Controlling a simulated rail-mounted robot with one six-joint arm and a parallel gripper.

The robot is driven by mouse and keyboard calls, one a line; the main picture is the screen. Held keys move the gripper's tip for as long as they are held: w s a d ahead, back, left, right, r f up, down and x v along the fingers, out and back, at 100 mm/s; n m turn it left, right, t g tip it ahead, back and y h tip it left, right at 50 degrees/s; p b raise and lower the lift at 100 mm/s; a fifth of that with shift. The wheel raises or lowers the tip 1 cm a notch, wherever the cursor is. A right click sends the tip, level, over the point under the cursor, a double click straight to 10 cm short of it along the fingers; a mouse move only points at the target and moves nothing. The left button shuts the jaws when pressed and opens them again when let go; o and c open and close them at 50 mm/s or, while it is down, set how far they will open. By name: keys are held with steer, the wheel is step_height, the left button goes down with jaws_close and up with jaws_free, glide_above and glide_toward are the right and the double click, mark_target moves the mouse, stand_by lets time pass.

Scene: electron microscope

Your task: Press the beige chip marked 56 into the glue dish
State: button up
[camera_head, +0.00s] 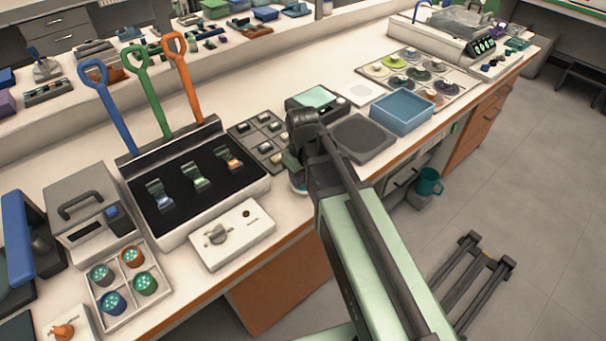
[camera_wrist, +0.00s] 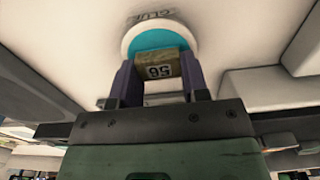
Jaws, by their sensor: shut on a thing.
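In the wrist view, the beige chip (camera_wrist: 159,70) shows its number 56 upside down. My gripper (camera_wrist: 157,66) is shut on it, one finger on each side. The glue dish (camera_wrist: 128,40), a round white dish with teal glue, is right behind the chip in that view, with GLUE lettering on the surface beside it. The chip's far edge overlaps the teal glue in the picture; I cannot tell whether it touches. In the head view my arm hides the chip and the fingers, and only a sliver of a round whitish thing, perhaps the dish, shows beside my wrist.
A dark tray (camera_head: 244,124) with several small chips lies left of my wrist. A black-topped station (camera_head: 199,222) with three coloured levers is further left. A dark grey pad (camera_head: 366,139) and a blue bin (camera_head: 405,100) are to the right. A white knob box (camera_head: 246,240) stands near the front edge.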

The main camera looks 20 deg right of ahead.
stand_by(0.4)
step_height(320, 180, up, 8)
steer(key=p, duration=0.7)
steer(key=shift+f+p, duration=0.1)
steer(key=shift+p, duration=0.3)
steer(key=shift+f, duration=0.15)
